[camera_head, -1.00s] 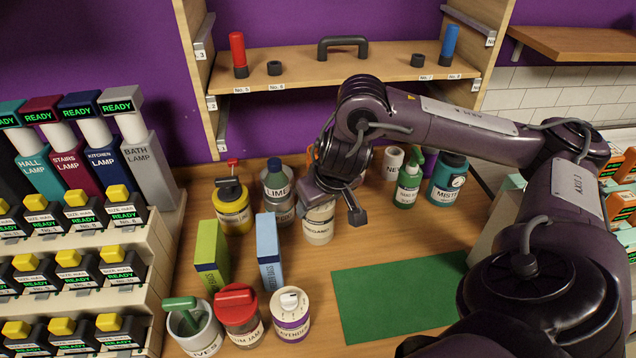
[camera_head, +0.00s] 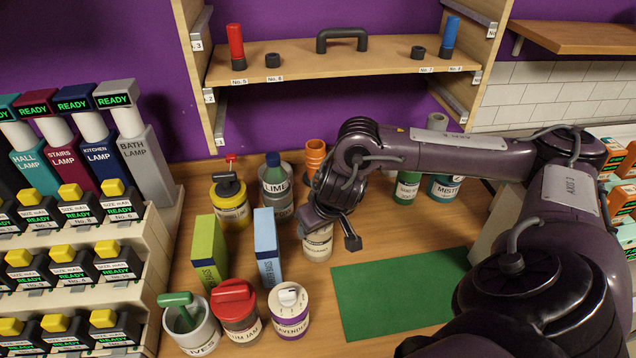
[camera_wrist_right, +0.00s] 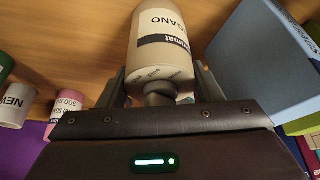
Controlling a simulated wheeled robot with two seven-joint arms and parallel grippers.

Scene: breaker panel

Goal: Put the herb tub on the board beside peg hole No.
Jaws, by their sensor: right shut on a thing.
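The herb tub is a whitish cylinder with an oregano label (camera_head: 318,243), in the middle of the counter in the head view. My right gripper (camera_head: 330,220) is shut on it and partly hides its top. In the right wrist view the tub (camera_wrist_right: 162,50) sits between the two fingers (camera_wrist_right: 160,88). I cannot tell whether its base touches the counter. The shelf board (camera_head: 300,68) above carries peg collars labelled No. 5 to No. 8. A red peg (camera_head: 236,45) stands at No. 5 and a blue peg (camera_head: 449,36) at No. 8. My left gripper is not in view.
A lavender tub (camera_head: 289,312) stands in front. A green mat (camera_head: 400,290) lies clear at right. A black handle (camera_head: 342,38) is on the board between the collars.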

